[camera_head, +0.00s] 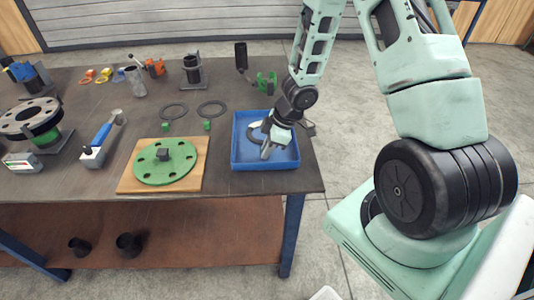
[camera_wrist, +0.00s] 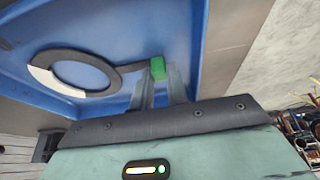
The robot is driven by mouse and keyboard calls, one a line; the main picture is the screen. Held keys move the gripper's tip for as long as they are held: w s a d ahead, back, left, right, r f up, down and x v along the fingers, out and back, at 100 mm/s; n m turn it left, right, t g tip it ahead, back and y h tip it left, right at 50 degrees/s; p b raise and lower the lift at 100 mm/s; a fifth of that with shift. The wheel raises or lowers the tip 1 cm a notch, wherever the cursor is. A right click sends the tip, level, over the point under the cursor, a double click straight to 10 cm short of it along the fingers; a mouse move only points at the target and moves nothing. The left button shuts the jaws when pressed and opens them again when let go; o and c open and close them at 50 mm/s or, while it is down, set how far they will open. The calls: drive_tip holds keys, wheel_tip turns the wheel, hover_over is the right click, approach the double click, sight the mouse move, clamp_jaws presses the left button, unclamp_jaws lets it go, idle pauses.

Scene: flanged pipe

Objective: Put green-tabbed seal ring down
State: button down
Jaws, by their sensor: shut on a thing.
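The green-tabbed seal ring (camera_wrist: 85,53) is dark with a white section on one side. In the wrist view its green tab (camera_wrist: 157,68) sits between the fingertips of my gripper (camera_wrist: 158,78), which is shut on it. In the head view my gripper (camera_head: 268,149) points down inside the blue tray (camera_head: 237,160), and the ring (camera_head: 251,132) shows partly beside it. The ring lies over the tray's blue floor; I cannot tell whether it touches the floor. My gripper hides part of the ring in the head view.
Two dark rings (camera_head: 173,111) (camera_head: 211,108) with green tabs lie left of the tray. A green flange (camera_head: 180,168) rests on a wooden board (camera_head: 132,183). A grey flange (camera_head: 30,117) stands at far left. The tray is near the table's right edge.

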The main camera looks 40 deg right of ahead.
drive_tip(key=shift+f, duration=0.15)
drive_tip(key=c, duration=1.4)
unclamp_jaws()
